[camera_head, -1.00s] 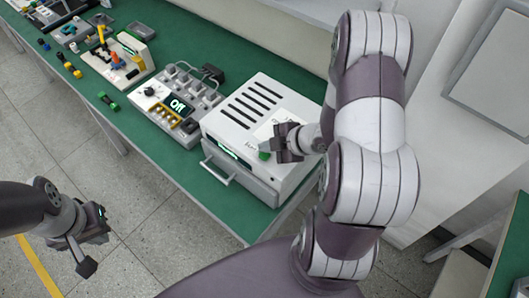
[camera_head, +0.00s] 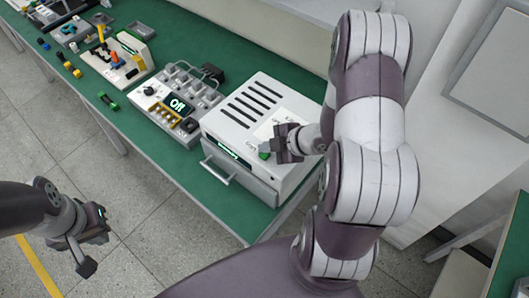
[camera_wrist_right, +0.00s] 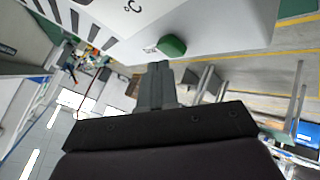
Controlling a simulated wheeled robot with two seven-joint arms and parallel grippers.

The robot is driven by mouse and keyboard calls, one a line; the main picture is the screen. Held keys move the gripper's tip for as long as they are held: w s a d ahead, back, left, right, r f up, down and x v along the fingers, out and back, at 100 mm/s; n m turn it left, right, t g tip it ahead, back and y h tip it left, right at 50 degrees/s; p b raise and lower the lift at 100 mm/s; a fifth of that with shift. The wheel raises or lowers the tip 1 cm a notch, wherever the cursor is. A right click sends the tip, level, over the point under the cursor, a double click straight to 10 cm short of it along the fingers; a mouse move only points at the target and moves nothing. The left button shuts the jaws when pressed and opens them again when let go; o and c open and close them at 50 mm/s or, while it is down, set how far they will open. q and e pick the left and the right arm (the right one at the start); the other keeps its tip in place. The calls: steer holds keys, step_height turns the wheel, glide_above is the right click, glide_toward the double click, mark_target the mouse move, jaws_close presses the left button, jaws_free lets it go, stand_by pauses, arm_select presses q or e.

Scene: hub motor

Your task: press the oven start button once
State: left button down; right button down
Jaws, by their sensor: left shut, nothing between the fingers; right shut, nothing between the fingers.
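The white oven (camera_head: 226,128) stands at the near right end of the green bench, with dark slots in its top, a lit green display (camera_head: 228,149) and a drawer-like front with a handle. The green start button (camera_head: 264,151) is on the oven, just beside my right gripper (camera_head: 272,150). In the right wrist view the green button (camera_wrist_right: 171,46) sits above the tips of the shut right gripper (camera_wrist_right: 159,70). A small gap shows between them there. My left gripper (camera_head: 82,262) is shut and empty over the floor, away from the bench.
A control box (camera_head: 180,104) with an "Off" display and several knobs stands left of the oven. Fixtures and small coloured parts (camera_head: 118,55) lie farther along the green bench (camera_head: 150,165). The floor in front is clear.

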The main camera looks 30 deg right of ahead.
mark_target(268, 155)
steer(key=shift+f+b, duration=0.3)
steer(key=shift+f, duration=0.25)
stand_by(0.5)
steer(key=shift+r, duration=0.1)
steer(key=shift+r+p, duration=0.75)
steer(key=shift+p, duration=0.1)
steer(key=shift+r, duration=0.1)
step_height(268, 155, up, 5)
steer(key=p, duration=0.5)
stand_by(0.6)
